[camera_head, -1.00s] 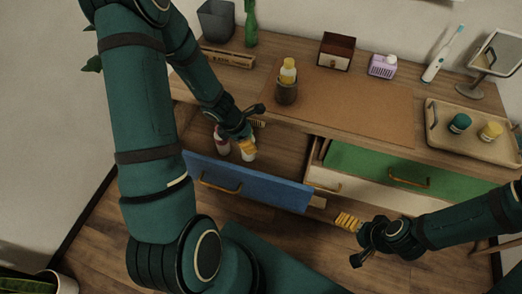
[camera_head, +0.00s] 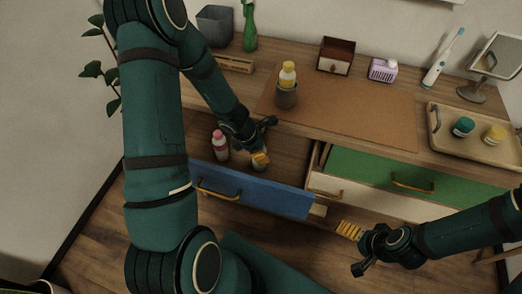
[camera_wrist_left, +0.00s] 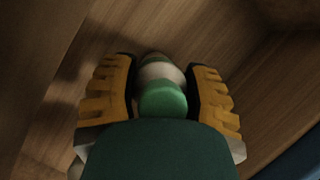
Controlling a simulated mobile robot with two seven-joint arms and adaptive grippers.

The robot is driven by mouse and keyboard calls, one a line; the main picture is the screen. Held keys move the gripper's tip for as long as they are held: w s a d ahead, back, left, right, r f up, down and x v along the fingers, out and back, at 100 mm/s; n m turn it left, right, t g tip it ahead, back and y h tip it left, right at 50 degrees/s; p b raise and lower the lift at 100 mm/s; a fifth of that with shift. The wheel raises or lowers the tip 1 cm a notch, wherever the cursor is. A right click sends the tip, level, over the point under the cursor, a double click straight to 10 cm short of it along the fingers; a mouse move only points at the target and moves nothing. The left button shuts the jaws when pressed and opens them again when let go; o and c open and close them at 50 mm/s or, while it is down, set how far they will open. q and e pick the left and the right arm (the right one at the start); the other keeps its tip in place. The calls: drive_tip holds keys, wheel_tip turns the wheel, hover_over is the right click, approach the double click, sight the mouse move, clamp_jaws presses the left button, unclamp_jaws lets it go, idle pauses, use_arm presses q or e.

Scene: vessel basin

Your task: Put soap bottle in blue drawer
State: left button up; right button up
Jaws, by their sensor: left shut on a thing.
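My left gripper (camera_head: 260,159) is low inside the open blue drawer (camera_head: 255,191). It is shut on a pale bottle with a green cap (camera_wrist_left: 163,100), seen between its yellow fingers in the left wrist view. In the head view the gripper and drawer front hide most of this bottle; I cannot tell whether it touches the drawer floor. A bottle with a pink cap (camera_head: 219,145) stands to its left in the drawer. My right gripper (camera_head: 349,230) is in front of the green-fronted drawer, with nothing seen in it; its finger gap is unclear.
The green drawer (camera_head: 395,168) is partly open on the right. On the desk stand a cup (camera_head: 286,97) holding a yellow-capped bottle, a small brown box (camera_head: 336,56), a purple dispenser (camera_head: 383,70), and a tray (camera_head: 462,148) with two jars. The brown mat (camera_head: 350,112) is mostly clear.

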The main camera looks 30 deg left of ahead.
use_arm(q)
drive_tip(key=shift+f, duration=0.1)
drive_tip(key=o, duration=1)
drive_tip(key=shift+r, duration=0.2)
drive_tip(key=p+v, duration=0.6)
drive_tip(key=v, duration=0.6)
drive_tip(key=shift+p, duration=0.35)
drive_tip(key=shift+d+f, duration=0.1)
